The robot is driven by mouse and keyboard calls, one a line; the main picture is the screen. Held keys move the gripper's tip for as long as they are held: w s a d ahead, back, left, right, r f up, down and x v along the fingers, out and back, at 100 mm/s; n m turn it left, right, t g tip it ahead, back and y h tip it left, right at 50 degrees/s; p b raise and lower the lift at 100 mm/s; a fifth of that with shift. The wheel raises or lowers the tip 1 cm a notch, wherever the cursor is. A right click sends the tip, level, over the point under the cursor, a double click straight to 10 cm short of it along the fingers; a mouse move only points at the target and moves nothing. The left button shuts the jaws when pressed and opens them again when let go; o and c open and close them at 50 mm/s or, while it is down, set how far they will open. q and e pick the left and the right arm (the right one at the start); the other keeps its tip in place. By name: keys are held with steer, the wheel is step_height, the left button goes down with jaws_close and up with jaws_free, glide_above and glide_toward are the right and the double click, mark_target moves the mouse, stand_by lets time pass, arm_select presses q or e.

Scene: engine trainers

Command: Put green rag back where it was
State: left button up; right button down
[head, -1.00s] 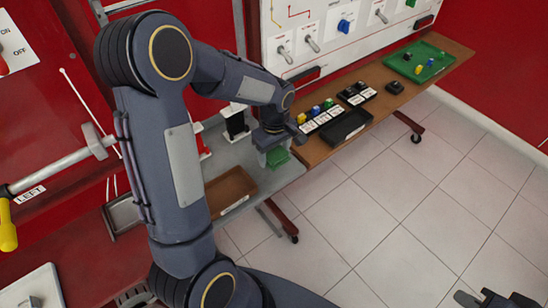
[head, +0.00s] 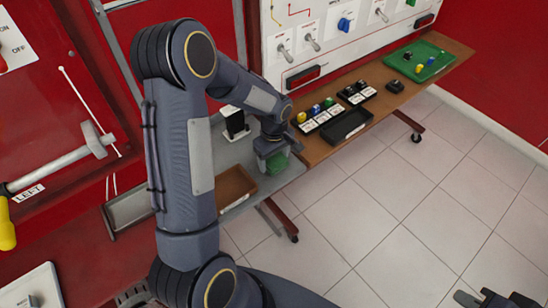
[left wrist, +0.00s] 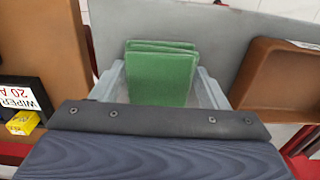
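The green rag (head: 277,163), a folded stack, is at the right front part of the grey bench top, partly hidden by my left gripper (head: 270,157). In the left wrist view the rag (left wrist: 160,76) lies between the two spread grey fingers of my left gripper (left wrist: 161,88). A finger stands on each side, very close to the rag's edges; I cannot tell whether they touch it. Part of my right gripper (head: 494,300) shows at the bottom right corner of the head view, cut off and away from the bench.
A brown tray (head: 233,189) is left of the rag on the grey bench (head: 290,177). A wooden table (head: 318,152) adjoins on the right, with a black tray (head: 346,126), labelled blocks (head: 328,113) and a green mat (head: 432,53). The tiled floor is clear.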

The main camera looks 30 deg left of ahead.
mark_target(274, 158)
arm_select(q)
steer(key=o, duration=0.3)
steer(key=shift+r, duration=0.1)
steer(key=shift+r, duration=0.3)
step_height(274, 158, up, 11)
steer(key=s+d+r+m+t+h, duration=0.1)
steer(key=s+d+r+m+t, duration=0.1)
steer(key=s+m, duration=0.2)
steer(key=s+d+r+m+t+h, duration=0.1)
steer(key=s+d+r+m, duration=0.1)
steer(key=s, duration=0.8)
steer(key=s+d+r+m+t+h+p, duration=0.1)
steer(key=s+d+r+m+t, duration=0.1)
steer(key=s+m, duration=0.4)
steer(key=shift+s+d+r+t+h, duration=0.2)
steer(key=shift+s+d+r, duration=0.1)
steer(key=shift+s+r, duration=0.25)
steer(key=shift+s+d+r+t+h, duration=0.1)
steer(key=shift+s+d+r+h, duration=0.15)
steer(key=shift+s+r, duration=0.25)
